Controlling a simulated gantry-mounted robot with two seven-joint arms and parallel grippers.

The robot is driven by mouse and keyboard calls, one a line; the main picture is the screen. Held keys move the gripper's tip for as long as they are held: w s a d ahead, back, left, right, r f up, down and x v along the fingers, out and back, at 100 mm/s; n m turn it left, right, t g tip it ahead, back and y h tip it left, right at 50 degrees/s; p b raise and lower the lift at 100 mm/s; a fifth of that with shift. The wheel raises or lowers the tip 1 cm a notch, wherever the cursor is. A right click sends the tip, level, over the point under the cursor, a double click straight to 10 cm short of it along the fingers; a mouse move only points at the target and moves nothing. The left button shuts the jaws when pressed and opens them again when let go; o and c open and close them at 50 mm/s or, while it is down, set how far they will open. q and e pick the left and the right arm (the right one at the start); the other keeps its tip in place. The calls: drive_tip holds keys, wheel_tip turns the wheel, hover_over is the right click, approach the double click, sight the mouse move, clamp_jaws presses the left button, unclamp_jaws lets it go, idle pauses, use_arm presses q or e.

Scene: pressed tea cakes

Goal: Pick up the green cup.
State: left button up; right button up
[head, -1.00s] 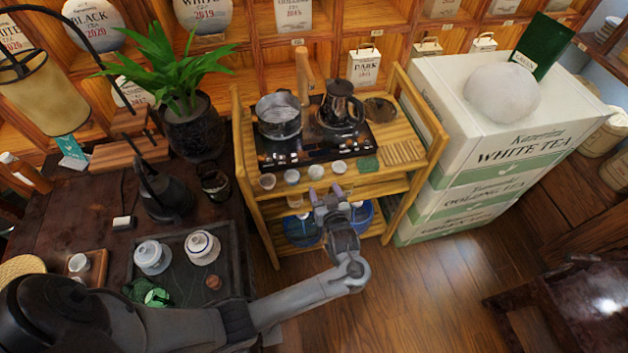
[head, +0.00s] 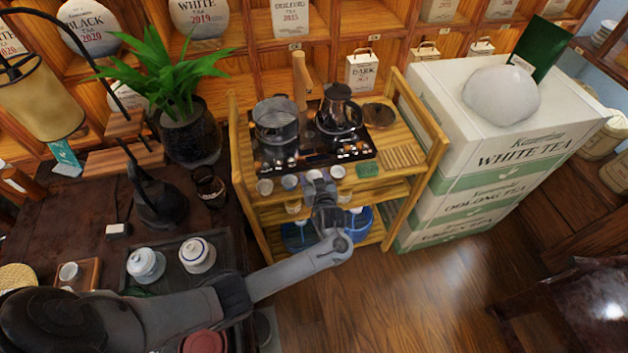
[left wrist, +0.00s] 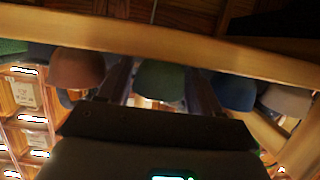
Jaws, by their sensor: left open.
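The green cup (left wrist: 160,82) shows in the left wrist view between the two fingers of my left gripper (left wrist: 159,72). A finger stands on each side of it, and the gripper is open; I cannot tell whether either finger touches the cup. In the head view my left gripper (head: 316,182) is at the front edge of the wooden shelf's top, over the third cup from the left, and mostly hides it. In the left wrist view a reddish-brown cup (left wrist: 77,68) is to the left of the green cup, and a blue cup (left wrist: 234,92) is to its right.
More small cups stand in the row, one at the left end (head: 265,187) and one at the right (head: 337,171). A green coaster (head: 368,169) lies to the right. A dark kettle (head: 340,108) and a pot (head: 276,118) stand behind on a black stove.

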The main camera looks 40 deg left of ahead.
use_arm(q)
drive_tip(key=c, duration=0.7)
